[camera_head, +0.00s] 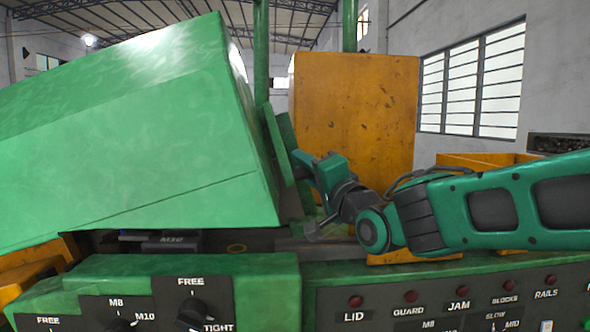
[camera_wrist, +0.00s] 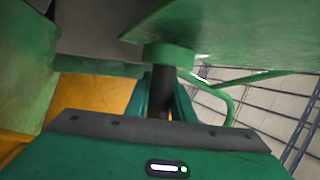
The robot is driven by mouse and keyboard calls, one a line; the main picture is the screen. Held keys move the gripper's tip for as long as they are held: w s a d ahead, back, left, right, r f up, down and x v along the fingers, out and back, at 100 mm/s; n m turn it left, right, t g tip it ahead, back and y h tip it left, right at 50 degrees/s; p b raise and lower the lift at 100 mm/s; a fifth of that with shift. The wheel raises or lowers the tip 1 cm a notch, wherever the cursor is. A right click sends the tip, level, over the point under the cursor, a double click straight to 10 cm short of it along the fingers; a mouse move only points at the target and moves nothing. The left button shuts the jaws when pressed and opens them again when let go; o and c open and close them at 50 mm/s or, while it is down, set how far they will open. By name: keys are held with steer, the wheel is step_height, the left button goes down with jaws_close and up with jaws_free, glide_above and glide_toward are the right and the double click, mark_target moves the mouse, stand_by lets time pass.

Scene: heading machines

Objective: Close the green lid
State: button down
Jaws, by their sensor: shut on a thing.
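The green lid (camera_head: 130,130) is a large box-like cover filling the left of the head view. It sits tilted, with a dark gap under its front edge near the right corner. My gripper (camera_head: 308,165) is at the lid's right side, partly hidden by my wrist. In the wrist view, my gripper (camera_wrist: 160,105) is shut on a dark post (camera_wrist: 161,88) topped by a round green collar (camera_wrist: 168,56). The collar meets a green panel (camera_wrist: 235,35) that appears to be the lid.
A control panel (camera_head: 440,305) with knobs and red lights runs along the front, below the lid. A worn orange plate (camera_head: 355,125) stands behind my gripper. Green upright posts (camera_head: 261,55) rise behind the lid. An orange box (camera_head: 480,160) is behind my arm.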

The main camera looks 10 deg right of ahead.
steer(key=shift+d+f, duration=0.1)
steer(key=shift+d, duration=0.1)
steer(key=c, duration=1.9)
jaws_free()
steer(key=o, duration=0.4)
steer(key=shift+d, duration=0.1)
steer(key=shift+c, duration=0.2)
steer(key=shift+r, duration=0.2)
